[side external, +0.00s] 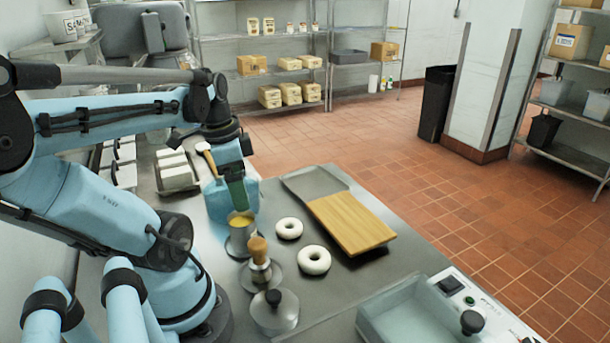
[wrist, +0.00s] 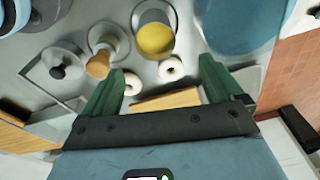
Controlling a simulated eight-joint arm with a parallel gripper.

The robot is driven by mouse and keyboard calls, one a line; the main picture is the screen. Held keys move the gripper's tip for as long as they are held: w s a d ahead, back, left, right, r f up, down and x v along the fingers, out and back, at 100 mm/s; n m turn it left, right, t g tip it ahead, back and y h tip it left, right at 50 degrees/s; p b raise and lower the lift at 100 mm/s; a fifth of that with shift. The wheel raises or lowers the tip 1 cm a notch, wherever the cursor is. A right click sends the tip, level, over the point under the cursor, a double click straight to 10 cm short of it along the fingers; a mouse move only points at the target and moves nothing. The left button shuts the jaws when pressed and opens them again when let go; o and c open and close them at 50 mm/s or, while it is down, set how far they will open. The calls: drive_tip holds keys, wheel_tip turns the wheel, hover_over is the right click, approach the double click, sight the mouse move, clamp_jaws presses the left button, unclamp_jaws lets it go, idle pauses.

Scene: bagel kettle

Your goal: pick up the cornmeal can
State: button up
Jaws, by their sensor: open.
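The cornmeal can (side external: 240,243) is a metal can with yellow contents, upright on the steel counter left of the bagels. It also shows at the top of the wrist view (wrist: 156,38), beyond the fingertips. My gripper (side external: 238,203) has green fingers and hangs just above the can in the side view. In the wrist view my gripper (wrist: 160,70) has its fingers wide apart with nothing held between them. The can is not between the fingers there. Whether a finger touches the can's rim cannot be told.
A wooden-handled tool (side external: 258,252) stands close in front of the can, with a black-knobbed lid (side external: 275,312) nearer. Two white bagels (side external: 289,228) (side external: 314,260) and a wooden board (side external: 350,222) lie to the right.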

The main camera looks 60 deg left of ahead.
sight(241, 216)
drive_tip(key=shift+s+a, duration=0.2)
drive_tip(key=shift+s, duration=0.35)
drive_tip(key=shift+w+d+f, duration=0.1)
drive_tip(key=shift+w+f, duration=0.1)
drive_tip(key=shift+f, duration=1.35)
drive_tip(key=shift+w+f, duration=0.2)
drive_tip(key=shift+f, duration=1.35)
drive_tip(key=shift+w+d+f, duration=0.1)
drive_tip(key=shift+d+f, duration=0.05)
drive_tip(key=shift+f, duration=1.25)
drive_tip(key=shift+w+d+f, duration=0.1)
drive_tip(key=shift+f, duration=1.3)
drive_tip(key=c, duration=1.3)
drive_tip(key=shift+r, duration=0.2)
